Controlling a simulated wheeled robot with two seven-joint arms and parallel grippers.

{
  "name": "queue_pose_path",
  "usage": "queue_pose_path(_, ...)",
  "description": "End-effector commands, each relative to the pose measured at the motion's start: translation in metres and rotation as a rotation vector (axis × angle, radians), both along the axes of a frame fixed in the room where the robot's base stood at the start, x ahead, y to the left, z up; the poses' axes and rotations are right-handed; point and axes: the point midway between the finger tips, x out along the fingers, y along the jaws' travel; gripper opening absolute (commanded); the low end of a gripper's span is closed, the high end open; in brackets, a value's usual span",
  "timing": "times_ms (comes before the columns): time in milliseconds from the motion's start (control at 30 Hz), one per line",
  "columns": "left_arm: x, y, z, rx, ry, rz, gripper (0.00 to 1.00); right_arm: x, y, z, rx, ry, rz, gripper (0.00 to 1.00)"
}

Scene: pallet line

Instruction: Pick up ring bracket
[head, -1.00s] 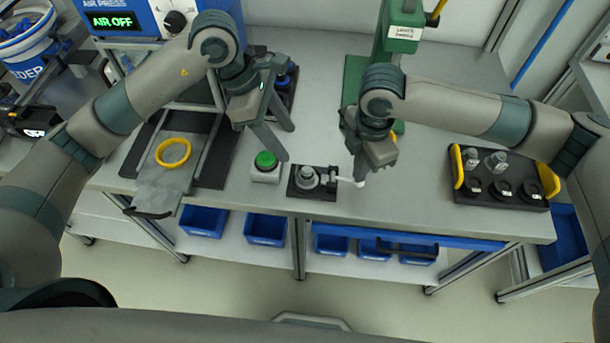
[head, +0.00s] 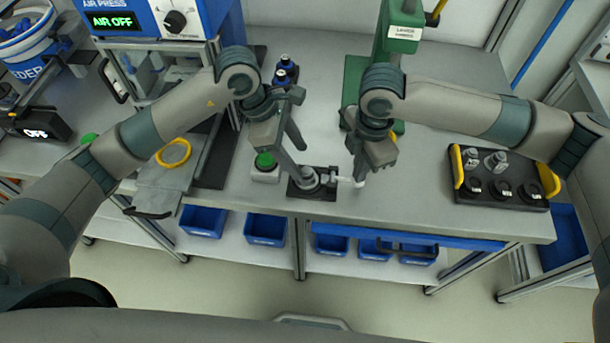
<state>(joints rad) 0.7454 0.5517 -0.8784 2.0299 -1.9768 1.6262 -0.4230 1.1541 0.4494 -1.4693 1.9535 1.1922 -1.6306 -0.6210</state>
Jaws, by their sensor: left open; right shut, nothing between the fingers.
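A grey ring-shaped part (head: 309,181) with a white stub to its right sits on a small black fixture (head: 326,192) near the bench's front edge. I cannot tell for sure that it is the ring bracket. My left gripper (head: 304,163) is open, pointing down just above and behind this part; one finger overlaps it in the picture, and contact cannot be told. My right gripper (head: 360,180) is shut and empty at the right end of the white stub. Several black ring-shaped parts (head: 502,190) with labels sit in a black tray (head: 460,199) at the right.
A green button (head: 264,160) stands left of the fixture, close to my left gripper. A yellow ring (head: 173,153) lies on a grey sliding plate (head: 158,182). A green press (head: 400,45) stands behind my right gripper. Blue bins (head: 266,229) sit below the bench.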

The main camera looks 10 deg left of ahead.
Motion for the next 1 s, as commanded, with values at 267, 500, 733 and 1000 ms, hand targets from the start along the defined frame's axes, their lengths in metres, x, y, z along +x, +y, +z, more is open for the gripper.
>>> queue_pose_path(267,-0.007,-0.01,-0.024,-0.001,0.005,-0.001,0.51,0.0,0.0,-0.001,-0.001,0.001,0.0,0.0)
queue_pose_path(500,-0.008,-0.018,-0.046,0.0,0.003,0.001,0.51,0.0,0.0,-0.001,0.0,0.001,-0.001,0.0)
queue_pose_path(733,-0.008,-0.019,-0.048,0.0,0.002,0.0,0.51,0.0,0.0,-0.001,-0.001,0.0,-0.001,0.0)
queue_pose_path(1000,-0.008,-0.019,-0.048,0.0,0.001,0.001,0.51,0.0,0.0,-0.001,-0.001,0.001,0.0,0.0)
